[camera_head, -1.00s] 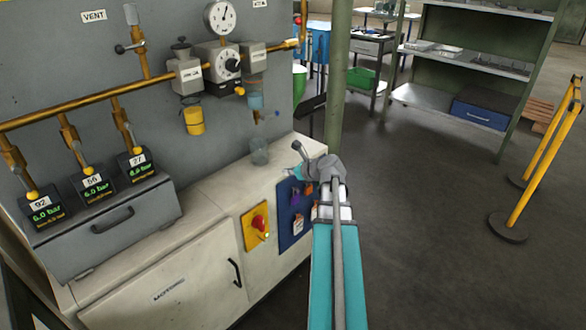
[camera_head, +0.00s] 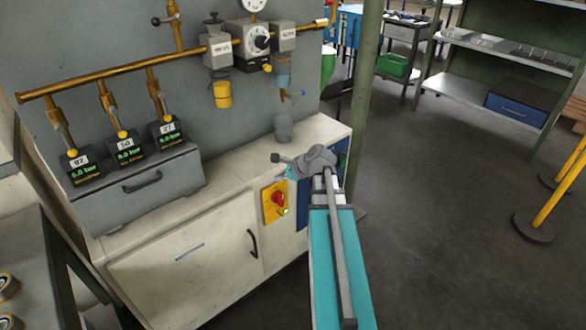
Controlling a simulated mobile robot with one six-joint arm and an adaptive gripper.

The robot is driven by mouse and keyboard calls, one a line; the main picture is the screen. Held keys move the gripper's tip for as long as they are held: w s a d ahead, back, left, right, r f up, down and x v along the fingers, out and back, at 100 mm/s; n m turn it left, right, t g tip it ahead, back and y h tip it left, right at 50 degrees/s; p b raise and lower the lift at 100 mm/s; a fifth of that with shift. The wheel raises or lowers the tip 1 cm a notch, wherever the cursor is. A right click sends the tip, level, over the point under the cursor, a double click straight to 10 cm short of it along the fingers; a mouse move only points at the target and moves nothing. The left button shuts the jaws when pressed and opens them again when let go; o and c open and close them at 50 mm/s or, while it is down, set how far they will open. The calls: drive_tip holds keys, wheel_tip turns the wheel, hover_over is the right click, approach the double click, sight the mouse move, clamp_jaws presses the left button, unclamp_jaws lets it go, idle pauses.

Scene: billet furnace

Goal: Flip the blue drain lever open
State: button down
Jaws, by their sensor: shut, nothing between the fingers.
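The blue drain lever (camera_head: 302,93) is a very small blue piece below the blue-tinted bowl (camera_head: 283,73) at the right end of the brass pipe; its exact position is too small to tell. A clear cup (camera_head: 284,127) stands on the cabinet top below it. My gripper (camera_head: 276,158) is shut and empty, small and dark, pointing left from my grey wrist. It appears in the picture below the cup and the lever, apart from the lever. My wrist hides part of the cabinet's right end.
A yellow bowl (camera_head: 222,95) hangs left of the blue one. A red knob on a yellow plate (camera_head: 275,202) is on the cabinet front. A green post (camera_head: 364,110) stands right of the cabinet. Open floor (camera_head: 450,220) lies to the right, with yellow barrier posts (camera_head: 556,200).

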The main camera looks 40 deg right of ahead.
drive_tip(key=s+a+f+n+g+h, duration=0.1)
drive_tip(key=s+a+f+n+g, duration=0.1)
drive_tip(key=a+n, duration=0.6)
drive_tip(key=s+a+f+n+g+h, duration=0.1)
drive_tip(key=s+a+f+n+g, duration=0.1)
drive_tip(key=s+a+n+g, duration=0.2)
drive_tip(key=s+a+f+n+g+h, duration=0.2)
drive_tip(key=s+a+n+g, duration=0.1)
drive_tip(key=a+n, duration=0.8)
drive_tip(key=shift+s+a+f+n, duration=0.15)
drive_tip(key=shift+s+a+n, duration=0.15)
drive_tip(key=shift+a, duration=1.65)
